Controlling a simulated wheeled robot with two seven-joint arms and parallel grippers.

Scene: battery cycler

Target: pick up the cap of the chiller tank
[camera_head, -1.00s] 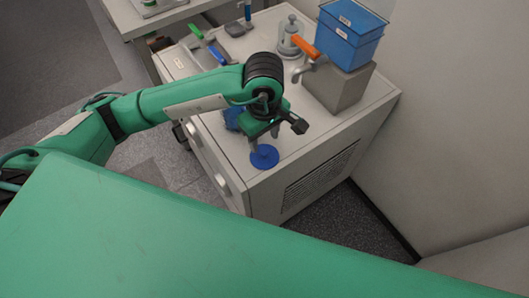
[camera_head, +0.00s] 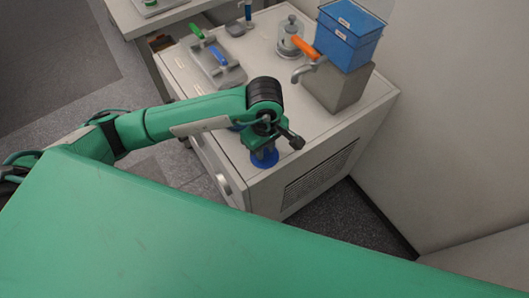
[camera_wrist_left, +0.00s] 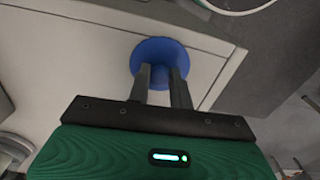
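A blue round cap (camera_head: 264,160) with a raised knob sits at the front corner of the white cabinet's top (camera_head: 295,150). In the left wrist view the cap (camera_wrist_left: 150,48) shows as a blue disc beyond the fingers. My left gripper (camera_head: 263,148) points down over it. In the wrist view its two dark fingers (camera_wrist_left: 161,74) stand apart with the knob between them. I cannot tell whether the fingers touch the knob. My right gripper is in neither view.
A grey block (camera_head: 338,85) bears stacked blue bins (camera_head: 349,32) at the back right. An orange-handled tap (camera_head: 306,48), a lidded clear jar (camera_head: 290,40) and a grey tray (camera_head: 217,66) with green- and blue-handled tools stand farther back. A wall rises at right.

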